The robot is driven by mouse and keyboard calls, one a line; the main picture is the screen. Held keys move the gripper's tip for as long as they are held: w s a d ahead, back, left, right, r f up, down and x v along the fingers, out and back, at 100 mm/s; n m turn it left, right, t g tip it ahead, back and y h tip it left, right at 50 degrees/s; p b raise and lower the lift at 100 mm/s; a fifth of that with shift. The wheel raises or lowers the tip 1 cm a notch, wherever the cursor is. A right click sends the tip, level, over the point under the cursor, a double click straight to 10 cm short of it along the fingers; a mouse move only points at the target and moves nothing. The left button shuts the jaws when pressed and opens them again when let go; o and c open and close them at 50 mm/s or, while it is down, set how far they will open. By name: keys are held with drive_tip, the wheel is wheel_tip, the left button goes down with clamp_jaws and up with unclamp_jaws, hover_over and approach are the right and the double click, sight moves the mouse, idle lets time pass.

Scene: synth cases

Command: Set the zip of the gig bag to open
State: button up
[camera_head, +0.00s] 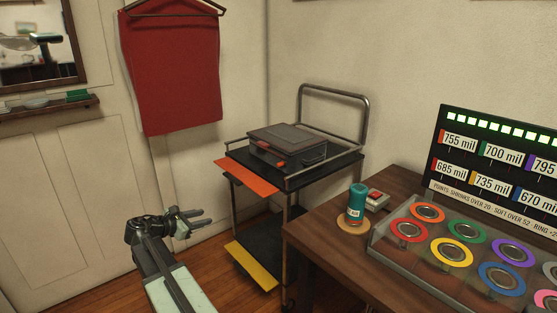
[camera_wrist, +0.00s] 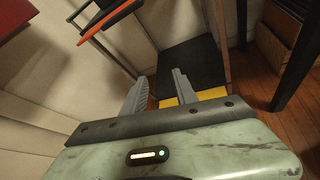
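A dark grey flat case (camera_head: 288,143) lies on the top shelf of a cart, and it looks like the gig bag. It has an orange-red piece (camera_head: 268,147) on its front edge and a dark handle at its front right. I cannot make out the zip or whether it is open. My gripper (camera_head: 207,217) is open and empty, left of the cart and lower than the case, apart from it. In the wrist view my gripper (camera_wrist: 158,85) has its two fingers spread with nothing between them.
The cart has a metal rail (camera_head: 335,90), an orange panel (camera_head: 246,178) jutting left and a yellow panel (camera_head: 252,265) below. A wooden table (camera_head: 315,226) on the right holds a teal can (camera_head: 357,203) and a ring tray. A red cloth (camera_head: 170,70) hangs behind.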

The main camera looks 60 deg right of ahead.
drive_tip(key=s+d+r+g+h, duration=0.1)
drive_tip(key=s+d+r, duration=0.1)
drive_tip(key=d+r, duration=0.1)
drive_tip(key=s+d+r+g+p, duration=0.1)
drive_tip(key=s+d+r, duration=0.1)
drive_tip(key=d, duration=0.4)
drive_tip(key=s+d+r+g+h, duration=0.1)
drive_tip(key=s+d+r, duration=0.1)
drive_tip(key=d+r, duration=0.2)
drive_tip(key=shift+d+n+h+p, duration=0.3)
drive_tip(key=shift+d+p, duration=0.05)
drive_tip(key=shift+d, duration=0.2)
drive_tip(key=g+h, duration=0.1)
drive_tip(key=g, duration=0.1)
approach(281, 164)
drive_tip(key=shift+w+d+p, duration=0.15)
drive_tip(key=shift+d+p, duration=0.3)
drive_tip(key=shift+d, duration=0.05)
drive_tip(key=x, duration=0.7)
drive_tip(key=shift+d+f, duration=0.1)
drive_tip(key=shift+d, duration=0.25)
drive_tip(key=shift+c, duration=0.3)
clamp_jaws()
